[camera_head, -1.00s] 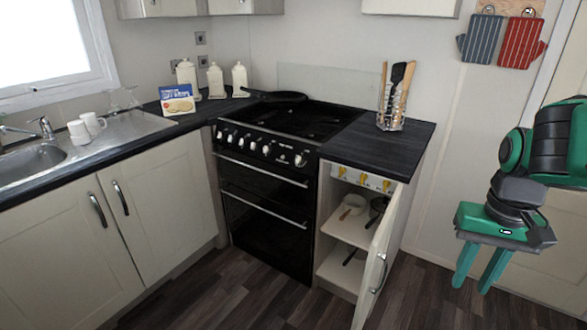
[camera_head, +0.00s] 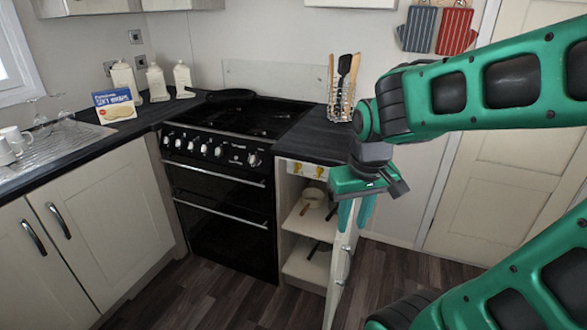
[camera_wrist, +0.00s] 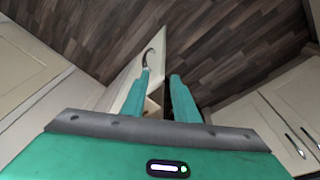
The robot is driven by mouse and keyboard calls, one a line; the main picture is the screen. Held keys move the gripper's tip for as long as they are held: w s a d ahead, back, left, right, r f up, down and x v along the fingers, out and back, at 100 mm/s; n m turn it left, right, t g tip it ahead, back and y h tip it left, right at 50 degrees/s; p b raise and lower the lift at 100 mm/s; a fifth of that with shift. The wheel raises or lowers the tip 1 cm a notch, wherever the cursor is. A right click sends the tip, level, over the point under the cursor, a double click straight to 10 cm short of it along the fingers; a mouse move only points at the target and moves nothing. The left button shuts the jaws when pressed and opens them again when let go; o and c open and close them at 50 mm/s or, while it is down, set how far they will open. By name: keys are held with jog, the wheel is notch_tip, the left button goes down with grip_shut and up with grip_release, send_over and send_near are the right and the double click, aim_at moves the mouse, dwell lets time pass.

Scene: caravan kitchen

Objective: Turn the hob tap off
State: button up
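A white panel (camera_head: 308,171) with small yellow taps sits at the top of the open cupboard right of the cooker. Two yellow taps show in the head view, a left one (camera_head: 296,167) and a right one (camera_head: 319,172). My gripper hides the panel's right end. The labels and exact handle angles are too small to read. My gripper (camera_head: 354,218) points down near the open cupboard door, to the right of the taps. Its fingers are apart and empty, as the wrist view (camera_wrist: 159,80) also shows. The taps cannot be made out in the wrist view.
The open cupboard door (camera_head: 342,265) stands below my gripper, and its top edge and handle (camera_wrist: 149,58) show close by in the wrist view. The worktop (camera_head: 318,138) juts above the panel. The black cooker (camera_head: 225,195) is at left. Floor in front is clear.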

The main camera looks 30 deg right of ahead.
jog(key=w+a+f+n+t, duration=0.15)
jog(key=w+a+n, duration=0.25)
jog(key=w, duration=0.6)
jog(key=n+t+h, duration=0.8)
jog(key=n+h, duration=0.5)
jog(key=n, duration=1.2)
send_near(296, 164)
jog(key=x, duration=0.8)
jog(key=shift+w, duration=0.2)
